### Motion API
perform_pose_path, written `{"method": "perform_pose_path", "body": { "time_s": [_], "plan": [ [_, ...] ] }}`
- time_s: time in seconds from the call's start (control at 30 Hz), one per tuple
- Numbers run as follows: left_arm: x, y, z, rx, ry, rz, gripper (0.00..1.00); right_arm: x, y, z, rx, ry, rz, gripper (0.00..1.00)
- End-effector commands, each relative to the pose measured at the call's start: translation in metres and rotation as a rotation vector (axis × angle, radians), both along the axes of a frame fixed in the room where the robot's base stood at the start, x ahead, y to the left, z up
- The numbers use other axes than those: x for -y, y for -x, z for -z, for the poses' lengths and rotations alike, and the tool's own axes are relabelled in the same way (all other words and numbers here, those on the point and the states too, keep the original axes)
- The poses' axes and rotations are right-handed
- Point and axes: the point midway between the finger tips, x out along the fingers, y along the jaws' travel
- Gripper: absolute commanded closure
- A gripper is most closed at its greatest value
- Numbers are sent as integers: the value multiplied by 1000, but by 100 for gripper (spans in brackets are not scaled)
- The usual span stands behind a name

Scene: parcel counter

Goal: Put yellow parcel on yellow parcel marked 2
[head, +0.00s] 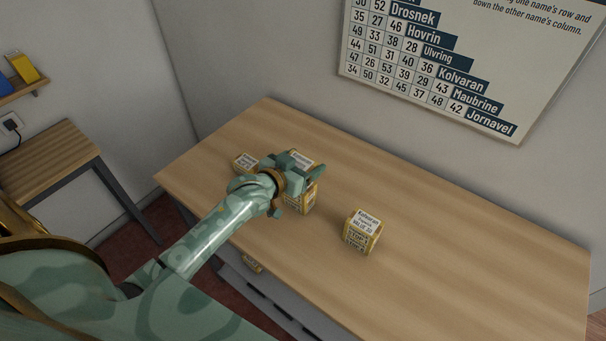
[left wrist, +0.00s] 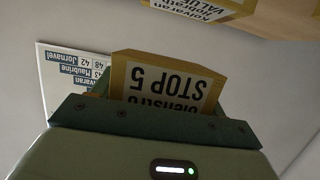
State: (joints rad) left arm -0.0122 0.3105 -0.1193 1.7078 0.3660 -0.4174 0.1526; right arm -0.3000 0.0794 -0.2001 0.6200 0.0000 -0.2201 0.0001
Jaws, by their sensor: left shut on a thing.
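My left gripper (head: 300,176) is shut on a yellow parcel (left wrist: 168,76) with a white label reading "STOP 5", upside down in the left wrist view. In the head view the gripper covers much of the yellow parcel (head: 306,202) at the middle of the counter; I cannot tell there whether it is one parcel or two. A yellow parcel (head: 361,238) labelled "Kolvaran" stands to the right, apart from the gripper. Another small yellow parcel (head: 243,161) is at the left, partly hidden by my arm. No mark 2 is readable. My right gripper is not in view.
The wooden counter (head: 470,265) is clear at the right and front. Another yellow parcel (left wrist: 205,10) shows at the top of the left wrist view. A yellow item (head: 252,264) is low at the counter's front. A name chart (head: 440,75) hangs on the wall behind.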

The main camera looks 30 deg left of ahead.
Motion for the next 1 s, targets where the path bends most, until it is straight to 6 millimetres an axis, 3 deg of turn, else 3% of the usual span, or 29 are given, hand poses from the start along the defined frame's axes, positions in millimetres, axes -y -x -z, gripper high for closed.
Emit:
{"method": "perform_pose_path", "body": {
  "time_s": [0.17,0.33,0.73,0.77,0.8,1.0],
  "plan": [
    [-6,-10,15,0,-2,-1,58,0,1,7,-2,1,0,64],
    [-5,-8,40,-1,0,0,58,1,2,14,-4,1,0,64],
    [-5,-8,44,1,-1,0,58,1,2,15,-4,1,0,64],
    [-5,-8,44,0,-1,0,19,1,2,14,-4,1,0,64],
    [-5,-8,44,0,-1,0,8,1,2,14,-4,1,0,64],
    [-5,-8,44,0,-1,0,6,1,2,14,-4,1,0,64]
  ]
}}
